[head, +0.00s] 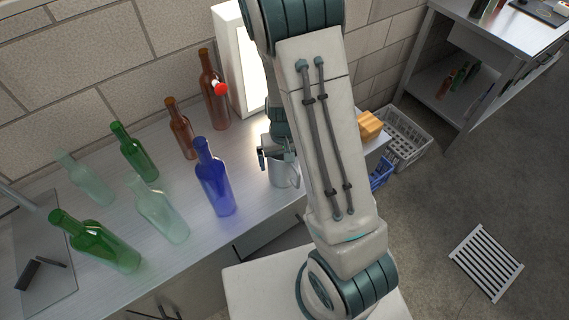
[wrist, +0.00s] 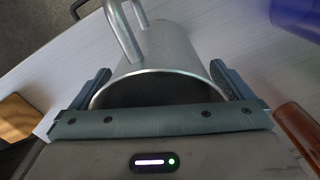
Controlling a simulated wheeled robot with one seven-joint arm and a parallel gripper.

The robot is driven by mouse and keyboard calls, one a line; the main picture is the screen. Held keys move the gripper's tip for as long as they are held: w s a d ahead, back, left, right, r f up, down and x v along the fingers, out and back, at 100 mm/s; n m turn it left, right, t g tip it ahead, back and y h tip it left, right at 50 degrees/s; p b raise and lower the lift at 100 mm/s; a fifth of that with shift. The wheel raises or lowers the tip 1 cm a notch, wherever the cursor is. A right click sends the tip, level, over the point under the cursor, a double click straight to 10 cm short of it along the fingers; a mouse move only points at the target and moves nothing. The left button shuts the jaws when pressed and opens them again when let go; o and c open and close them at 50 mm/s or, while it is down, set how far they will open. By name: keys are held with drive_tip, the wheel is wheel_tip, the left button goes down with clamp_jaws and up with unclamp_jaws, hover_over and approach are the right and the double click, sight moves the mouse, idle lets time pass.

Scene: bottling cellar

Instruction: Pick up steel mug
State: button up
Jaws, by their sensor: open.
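The steel mug (head: 285,172) stands on the metal counter, close to its front edge, partly hidden behind my arm in the head view. In the wrist view the steel mug (wrist: 165,48) fills the space between my two fingers, with its rim facing the camera and its handle at the upper left. My gripper (wrist: 162,92) is open, with one finger on each side of the mug. In the head view my gripper (head: 268,157) is at the mug, mostly covered by my arm. Whether either finger touches the mug, I cannot tell.
A blue bottle (head: 214,178) stands left of the mug. Brown bottles (head: 181,128) and green bottles (head: 134,152) stand farther left on the counter (head: 120,205). A lit white panel (head: 236,60) is behind. An orange-brown block (head: 369,126) and a grey crate (head: 403,138) are at the right.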

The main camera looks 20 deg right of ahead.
drive_tip(key=c, duration=1.1)
drive_tip(key=shift+o, duration=0.2)
drive_tip(key=shift+r, duration=0.2)
